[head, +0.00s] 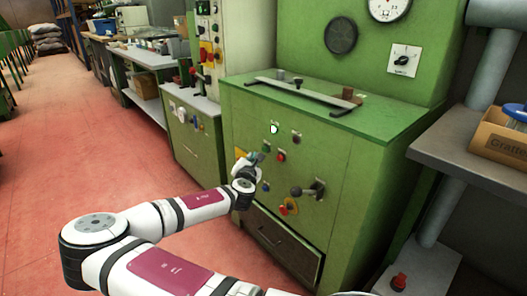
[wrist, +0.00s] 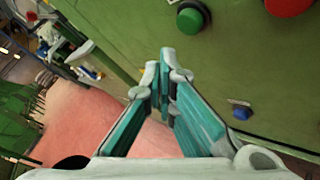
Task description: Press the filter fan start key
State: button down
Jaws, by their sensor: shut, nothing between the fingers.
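The green machine cabinet (head: 335,165) carries several keys on its front, and I cannot read their labels, so I cannot tell which is the filter fan start key. In the wrist view a green round button (wrist: 190,18) sits above the fingertips, a red button (wrist: 289,5) is at the upper right, and a small blue button (wrist: 240,112) is to the right. The red button also shows in the head view (head: 281,156). My gripper (wrist: 166,68) is shut and empty, its fingertips near the panel. Whether they touch it cannot be told. In the head view it is at the cabinet's left front (head: 256,159).
A black-knobbed lever (head: 297,191) and a red-and-yellow knob (head: 289,207) stick out to the right of my gripper. Below is a dark drawer (head: 284,242). A grey side table with a cardboard box (head: 500,142) stands at the right. Red floor (head: 60,150) is open at the left.

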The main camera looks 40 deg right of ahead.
jog(key=shift+a, duration=1.6)
